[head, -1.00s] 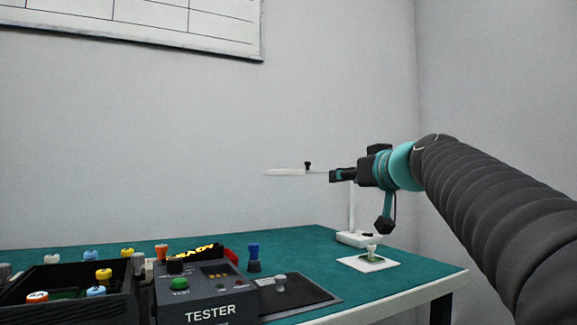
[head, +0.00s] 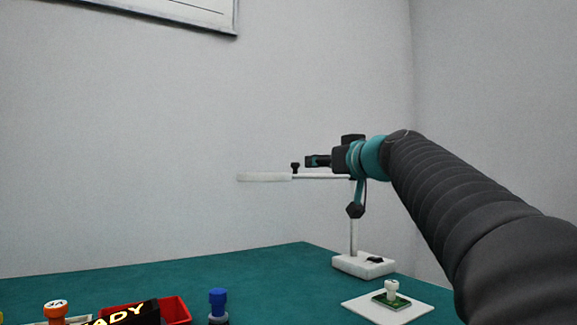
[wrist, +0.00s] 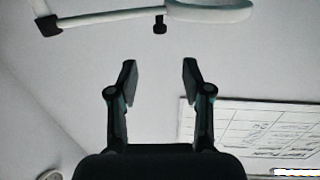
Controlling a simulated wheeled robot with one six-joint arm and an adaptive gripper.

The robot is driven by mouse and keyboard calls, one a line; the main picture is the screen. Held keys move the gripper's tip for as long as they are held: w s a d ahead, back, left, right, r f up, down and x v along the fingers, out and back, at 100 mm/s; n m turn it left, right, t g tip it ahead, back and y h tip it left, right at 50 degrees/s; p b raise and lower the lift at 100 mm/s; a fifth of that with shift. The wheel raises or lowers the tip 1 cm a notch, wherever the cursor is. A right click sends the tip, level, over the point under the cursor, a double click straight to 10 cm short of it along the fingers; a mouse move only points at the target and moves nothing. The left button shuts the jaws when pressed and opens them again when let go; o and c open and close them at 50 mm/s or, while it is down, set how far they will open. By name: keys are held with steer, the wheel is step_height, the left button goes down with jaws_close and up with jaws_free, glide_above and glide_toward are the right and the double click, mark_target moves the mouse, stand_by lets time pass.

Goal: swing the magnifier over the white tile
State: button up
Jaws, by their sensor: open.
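The magnifier (head: 264,177) is a white ring seen edge-on at the end of a thin horizontal arm on a post, with a small black knob (head: 295,168) where ring and arm meet. The ring and knob (wrist: 159,25) also show at the top of the wrist view. The ring hangs left of the white tile (head: 372,311), which lies on the table with a small green board and a pale-knobbed piece on it. My gripper (head: 308,161) is open and empty, just right of the knob and apart from it. In the wrist view its fingers (wrist: 158,78) are spread below the knob.
The magnifier's white base (head: 364,264) stands on the green table (head: 250,280) behind the tile. At the front left are a red bin (head: 174,309), a blue-topped piece (head: 218,303) and an orange-topped piece (head: 56,310). The air around the ring is clear.

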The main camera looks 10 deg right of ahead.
mark_target(296, 164)
steer(key=p+x, duration=0.4)
steer(key=x, duration=0.9)
steer(key=shift+w+p, duration=0.35)
jaws_close()
